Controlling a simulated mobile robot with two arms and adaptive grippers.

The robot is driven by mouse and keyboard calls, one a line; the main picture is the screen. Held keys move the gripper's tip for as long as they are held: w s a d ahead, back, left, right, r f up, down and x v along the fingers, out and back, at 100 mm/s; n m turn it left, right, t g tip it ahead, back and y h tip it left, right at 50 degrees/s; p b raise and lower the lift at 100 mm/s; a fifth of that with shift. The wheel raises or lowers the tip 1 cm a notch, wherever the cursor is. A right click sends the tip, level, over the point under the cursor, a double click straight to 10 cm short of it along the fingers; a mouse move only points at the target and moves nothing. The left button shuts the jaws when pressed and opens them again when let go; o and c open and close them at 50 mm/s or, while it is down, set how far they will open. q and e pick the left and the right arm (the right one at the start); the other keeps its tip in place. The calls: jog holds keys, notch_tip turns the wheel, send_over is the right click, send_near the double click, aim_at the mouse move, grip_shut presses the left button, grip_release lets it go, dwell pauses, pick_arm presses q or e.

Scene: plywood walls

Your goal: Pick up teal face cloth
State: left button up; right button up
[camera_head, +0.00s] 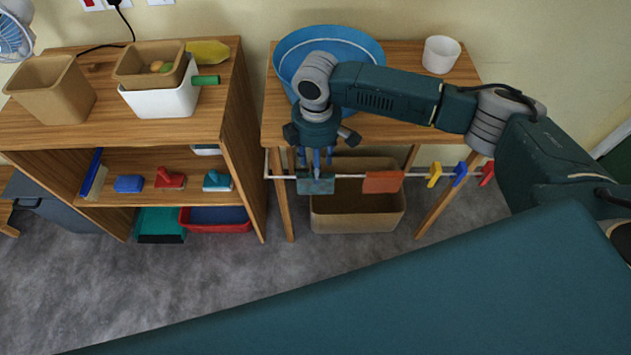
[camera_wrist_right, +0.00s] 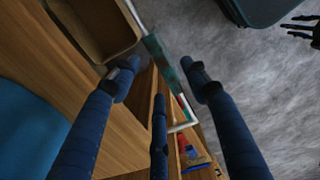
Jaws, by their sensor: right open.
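The teal face cloth (camera_head: 316,184) hangs over the left part of a white rail on the front of the right wooden table. In the right wrist view the cloth (camera_wrist_right: 163,58) is seen nearly edge-on on the rail, in the gap between the outer blue fingers. My right gripper (camera_head: 316,160) points down just above the cloth. It is open, with its fingers (camera_wrist_right: 165,85) spread and nothing held. Whether any finger touches the cloth cannot be told. My left gripper is not seen in the head view.
An orange-brown cloth (camera_head: 383,182) and yellow, blue and red clips (camera_head: 434,175) share the rail. A brown bin (camera_head: 357,218) stands below. A blue basin (camera_head: 352,42) and white cup (camera_head: 441,54) stand on the table. A shelf unit (camera_head: 226,130) is left. A dark fingered shape (camera_wrist_right: 303,30) is unclear.

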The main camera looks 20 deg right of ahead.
notch_tip(320, 180, down, 7)
jog(key=shift+a+r+p, duration=0.1)
jog(key=shift+r+p, duration=0.1)
jog(key=shift+p, duration=0.2)
jog(key=shift+c, duration=0.3)
grip_shut()
